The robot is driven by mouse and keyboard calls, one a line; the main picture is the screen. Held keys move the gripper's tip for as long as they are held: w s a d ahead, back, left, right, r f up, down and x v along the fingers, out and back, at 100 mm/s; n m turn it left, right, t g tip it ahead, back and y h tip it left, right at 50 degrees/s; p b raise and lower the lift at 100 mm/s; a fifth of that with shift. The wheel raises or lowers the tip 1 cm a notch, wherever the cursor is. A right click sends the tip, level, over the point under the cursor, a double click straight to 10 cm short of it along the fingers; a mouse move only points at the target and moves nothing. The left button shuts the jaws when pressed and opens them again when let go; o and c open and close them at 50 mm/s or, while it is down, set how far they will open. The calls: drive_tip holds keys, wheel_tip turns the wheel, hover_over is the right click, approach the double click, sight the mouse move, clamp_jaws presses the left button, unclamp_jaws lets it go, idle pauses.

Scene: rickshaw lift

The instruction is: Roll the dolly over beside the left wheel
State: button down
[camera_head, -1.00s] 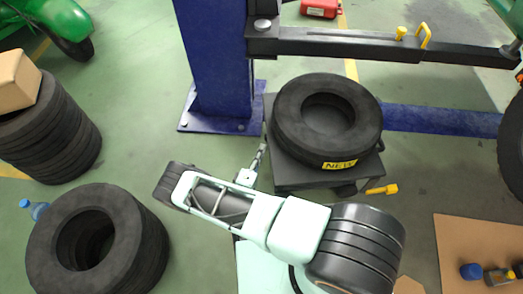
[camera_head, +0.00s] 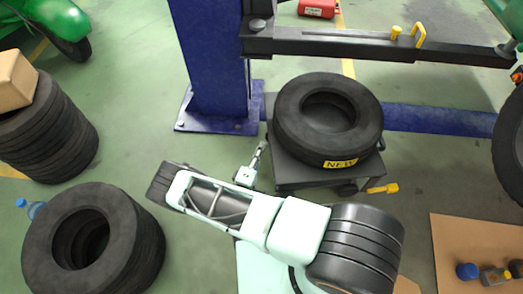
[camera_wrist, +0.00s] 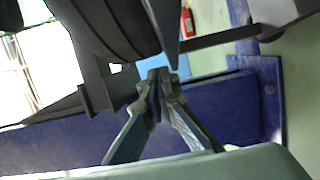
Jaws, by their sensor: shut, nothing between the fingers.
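The dolly (camera_head: 310,177) is a low dark platform on casters in the middle of the head view. A black tyre with a yellow "NEW" label (camera_head: 341,164) lies flat on it. My gripper (camera_head: 262,148) is low at the dolly's left edge; whether it touches cannot be told. In the wrist view its fingertips (camera_wrist: 158,76) are together, with nothing seen between them, and a dark tyre (camera_wrist: 108,28) shows above. A mounted wheel (camera_head: 510,145) is cut off at the right edge. Another wheel (camera_head: 68,42) is on the green vehicle at top left. I cannot tell which is the left wheel.
A blue lift column (camera_head: 213,60) stands just behind the dolly, with a dark lift arm (camera_head: 330,43) reaching right. Stacked tyres (camera_head: 45,130) and a tyre pile (camera_head: 140,235) are at left. A brown mat (camera_head: 450,240) with small items lies right.

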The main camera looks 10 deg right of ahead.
wheel_tip(320, 180, up, 8)
drive_tip(key=shift+r, duration=0.25)
drive_tip(key=c, duration=2.7)
unclamp_jaws()
drive_tip(key=shift+c, duration=0.2)
